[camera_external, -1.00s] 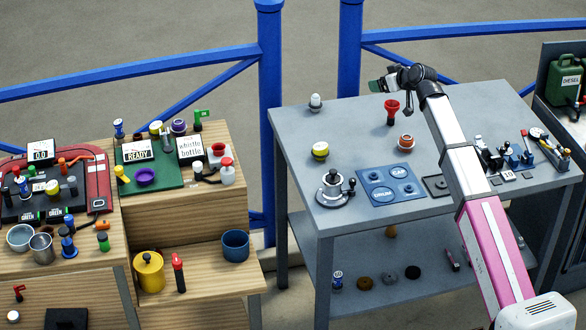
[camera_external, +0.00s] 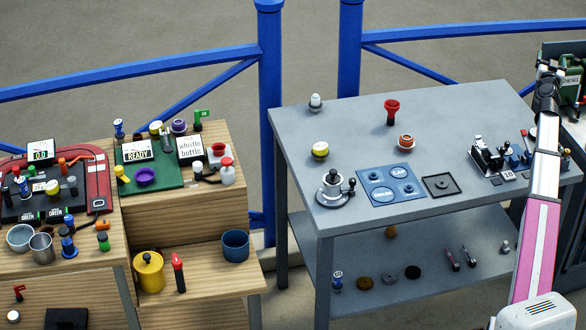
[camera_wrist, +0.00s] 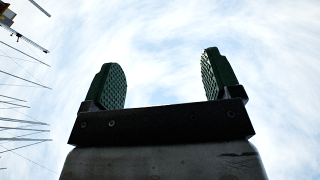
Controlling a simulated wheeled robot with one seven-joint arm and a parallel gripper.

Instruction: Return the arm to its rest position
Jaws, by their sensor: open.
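My gripper (camera_wrist: 163,78) shows in the wrist view with its two green textured fingers wide apart and nothing between them. In the external view my arm rises at the right side, past the right end of the grey table (camera_external: 285,125). The end of the arm is near the green diesel can (camera_external: 570,82), partly in front of it. The fingertips are too small to make out in the external view.
A winch (camera_external: 333,188), a red funnel-like cup (camera_external: 391,108), a blue panel (camera_external: 390,185) and small levers stand on the grey table. A wooden bench (camera_external: 215,285) with several tools is at left. Blue railings (camera_external: 350,70) run behind.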

